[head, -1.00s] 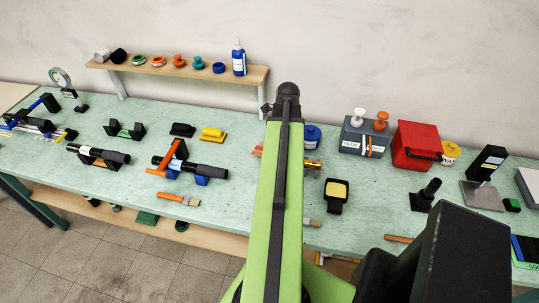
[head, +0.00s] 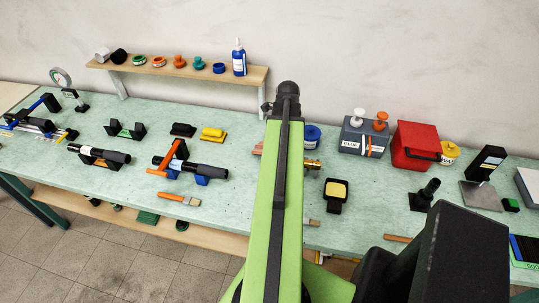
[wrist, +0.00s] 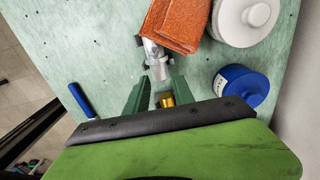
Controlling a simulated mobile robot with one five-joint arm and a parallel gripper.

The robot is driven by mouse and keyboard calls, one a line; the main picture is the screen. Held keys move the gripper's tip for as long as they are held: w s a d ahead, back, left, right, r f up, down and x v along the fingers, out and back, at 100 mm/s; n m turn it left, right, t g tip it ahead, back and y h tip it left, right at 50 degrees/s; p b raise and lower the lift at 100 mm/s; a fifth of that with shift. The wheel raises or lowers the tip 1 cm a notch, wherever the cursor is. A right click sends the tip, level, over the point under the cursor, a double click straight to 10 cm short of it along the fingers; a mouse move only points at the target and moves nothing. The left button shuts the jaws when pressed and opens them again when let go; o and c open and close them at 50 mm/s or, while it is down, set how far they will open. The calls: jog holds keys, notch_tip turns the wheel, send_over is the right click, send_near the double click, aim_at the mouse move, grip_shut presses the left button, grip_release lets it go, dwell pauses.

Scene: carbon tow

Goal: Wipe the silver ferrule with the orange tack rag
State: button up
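The orange tack rag (wrist: 178,22) shows as a rough orange block at the top of the wrist view. A silver ferrule (wrist: 155,60) lies just below it, its upper part close against or under the rag; I cannot tell if they touch. My gripper (wrist: 160,84) has its two dark green fingers apart, pointing at the silver ferrule, with nothing visibly clamped between them. A brass piece (wrist: 167,100) shows in the gap between the fingers, and a brass end (head: 312,163) shows right of my arm in the head view. There my arm hides the gripper.
A white round container (wrist: 243,18) and a blue jar (wrist: 240,86) stand right of the fingers. A blue-handled tool (wrist: 81,101) lies left. In the head view, a black stand with a yellow pad (head: 336,192) and a grey box (head: 363,140) stand right of my arm.

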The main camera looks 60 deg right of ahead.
grip_shut()
jog(key=shift+f+b, duration=1)
jog(key=shift+b, duration=0.05)
dwell(0.6)
jog(key=shift+s+a+f, duration=0.15)
jog(key=shift+s+a, duration=1.35)
jog(key=shift+s, duration=0.3)
